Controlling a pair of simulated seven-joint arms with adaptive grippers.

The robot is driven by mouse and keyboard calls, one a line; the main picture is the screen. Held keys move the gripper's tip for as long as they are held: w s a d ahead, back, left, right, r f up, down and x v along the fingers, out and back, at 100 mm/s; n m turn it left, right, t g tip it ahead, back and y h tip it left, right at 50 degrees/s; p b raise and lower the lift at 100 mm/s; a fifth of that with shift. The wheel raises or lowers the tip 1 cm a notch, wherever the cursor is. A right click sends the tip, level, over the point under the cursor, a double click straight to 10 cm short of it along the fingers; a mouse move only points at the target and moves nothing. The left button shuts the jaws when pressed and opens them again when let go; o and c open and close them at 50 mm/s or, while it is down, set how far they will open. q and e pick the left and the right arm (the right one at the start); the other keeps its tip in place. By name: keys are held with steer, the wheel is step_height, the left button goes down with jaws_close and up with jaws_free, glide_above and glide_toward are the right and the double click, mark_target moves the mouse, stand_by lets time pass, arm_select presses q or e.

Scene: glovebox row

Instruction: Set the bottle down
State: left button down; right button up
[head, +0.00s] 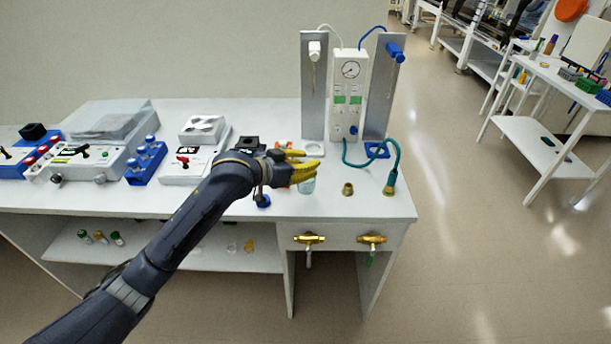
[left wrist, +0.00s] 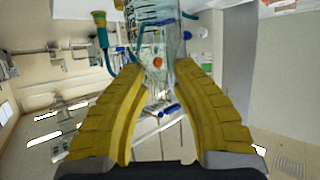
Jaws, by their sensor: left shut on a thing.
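The bottle (head: 307,185) is clear and see-through with a faint green tint. In the head view its lower part shows just below my left gripper (head: 305,168), near the front of the white bench (head: 240,205); the fingers hide its upper part. In the left wrist view the clear bottle (left wrist: 157,45) shows between and beyond the yellow fingertips of my left gripper (left wrist: 164,85), which are shut on it. I cannot tell whether its base touches the bench top. My right gripper is in neither view.
A gauge panel (head: 349,90) stands behind the gripper, with a green hose (head: 396,160) to its right. Brass fittings (head: 348,189) stand on the bench at right. A white instrument (head: 190,165) and a blue rack (head: 146,163) stand at left. A blue cap-like item (head: 263,201) lies near the front edge.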

arm_select(q)
steer(key=shift+f, duration=2.2)
steer(key=shift+f, duration=0.1)
steer(key=c, duration=1.1)
jaws_free()
steer(key=shift+r, duration=0.2)
steer(key=v, duration=1.2)
steer(key=shift+s+d, duration=0.1)
